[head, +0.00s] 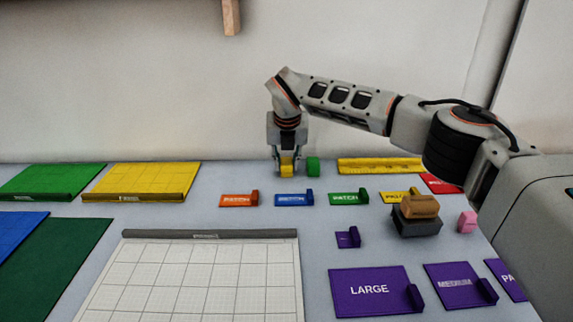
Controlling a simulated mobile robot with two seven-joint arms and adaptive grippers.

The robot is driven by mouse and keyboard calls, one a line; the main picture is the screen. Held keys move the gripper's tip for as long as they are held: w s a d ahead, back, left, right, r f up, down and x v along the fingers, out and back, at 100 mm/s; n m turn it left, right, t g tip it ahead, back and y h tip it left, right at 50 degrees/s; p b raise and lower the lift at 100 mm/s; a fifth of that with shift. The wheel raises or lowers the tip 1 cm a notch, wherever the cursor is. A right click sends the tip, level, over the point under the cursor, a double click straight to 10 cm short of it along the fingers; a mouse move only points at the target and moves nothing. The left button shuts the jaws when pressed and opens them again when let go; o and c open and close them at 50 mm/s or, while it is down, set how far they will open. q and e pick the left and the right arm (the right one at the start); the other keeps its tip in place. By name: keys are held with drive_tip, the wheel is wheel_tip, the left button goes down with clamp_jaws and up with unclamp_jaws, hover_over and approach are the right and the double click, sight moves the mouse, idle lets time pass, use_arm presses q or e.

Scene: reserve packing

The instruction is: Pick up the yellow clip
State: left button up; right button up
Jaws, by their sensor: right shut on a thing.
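The yellow clip (287,166) is a small yellow piece at the back of the table. My right gripper (288,170) points down over it from above, with its fingers closed on the clip's sides. The clip's upper part is hidden by the gripper. I cannot tell whether the clip still touches the table. My left gripper does not show.
A green block (313,167) stands close beside my right gripper. A yellow ruler-like strip (380,165) lies to the right. Orange (236,200), blue (292,200) and green (346,198) patch plates lie in front. A brown block on a dark base (418,222) stands at right.

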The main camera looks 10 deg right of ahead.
sight(287, 161)
wheel_tip(287, 161, up, 20)
drive_tip(key=p, duration=0.1)
idle(0.7)
drive_tip(key=shift+r, duration=0.1)
idle(0.3)
